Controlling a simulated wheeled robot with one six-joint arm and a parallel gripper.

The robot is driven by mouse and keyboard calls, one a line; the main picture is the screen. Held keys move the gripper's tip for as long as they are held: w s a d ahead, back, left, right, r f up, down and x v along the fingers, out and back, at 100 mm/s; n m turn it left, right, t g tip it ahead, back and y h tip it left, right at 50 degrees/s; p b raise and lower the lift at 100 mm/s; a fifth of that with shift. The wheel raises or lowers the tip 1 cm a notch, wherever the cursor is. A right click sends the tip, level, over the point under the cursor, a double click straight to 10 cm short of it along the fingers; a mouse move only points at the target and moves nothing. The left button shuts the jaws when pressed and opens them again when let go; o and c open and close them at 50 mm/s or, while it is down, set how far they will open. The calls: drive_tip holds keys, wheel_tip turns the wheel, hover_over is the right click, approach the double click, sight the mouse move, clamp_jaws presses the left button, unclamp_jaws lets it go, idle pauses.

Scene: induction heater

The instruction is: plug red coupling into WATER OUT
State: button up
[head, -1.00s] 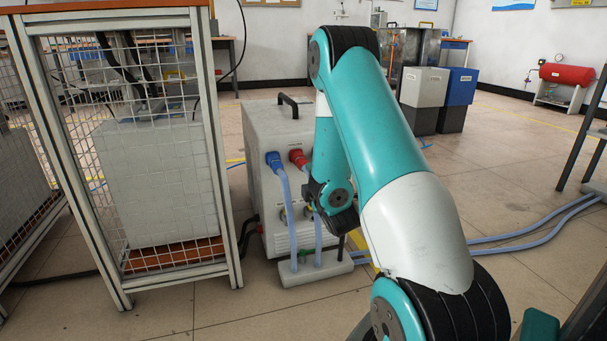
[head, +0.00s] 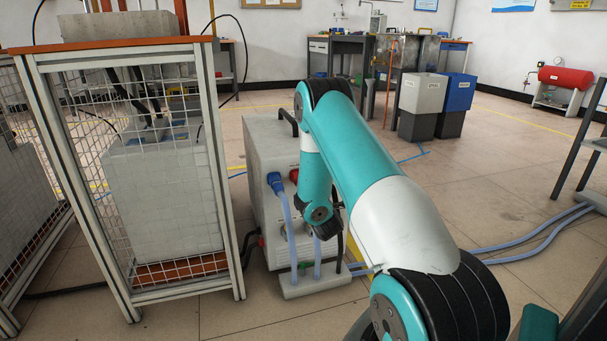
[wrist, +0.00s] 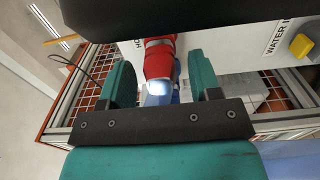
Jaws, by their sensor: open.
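The red coupling (wrist: 160,58) shows in the wrist view in front of the white face of the heater unit, with a pale blue hose end below it. My gripper (wrist: 160,72) is open, its two teal fingers apart on either side of the coupling. In the head view the red coupling (head: 293,175) is mostly hidden by my arm, beside the blue coupling (head: 274,182) on the heater unit (head: 262,150). A WATER IN label (wrist: 278,38) shows in the wrist view; WATER OUT is not readable.
A caged frame (head: 215,170) stands close left of the unit. A pale block (head: 315,288) with hoses sits on the floor at its foot. Hoses (head: 520,240) cross the floor at right. In the wrist view a yellow part (wrist: 301,46) sits near the label.

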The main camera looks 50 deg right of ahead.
drive_tip(key=shift+w+d+r+p, duration=0.15)
drive_tip(key=shift+w+d+p, duration=0.35)
drive_tip(key=shift+p, duration=0.55)
drive_tip(key=shift+w, duration=0.2)
idle(0.5)
clamp_jaws()
drive_tip(key=shift+f, duration=0.2)
drive_tip(key=shift+b+v, duration=1.55)
drive_tip(key=shift+b, duration=1.6)
drive_tip(key=b+v, duration=0.2)
drive_tip(key=b, duration=0.1)
drive_tip(key=shift+s+a+b, duration=0.25)
drive_tip(key=shift+s+b, duration=0.1)
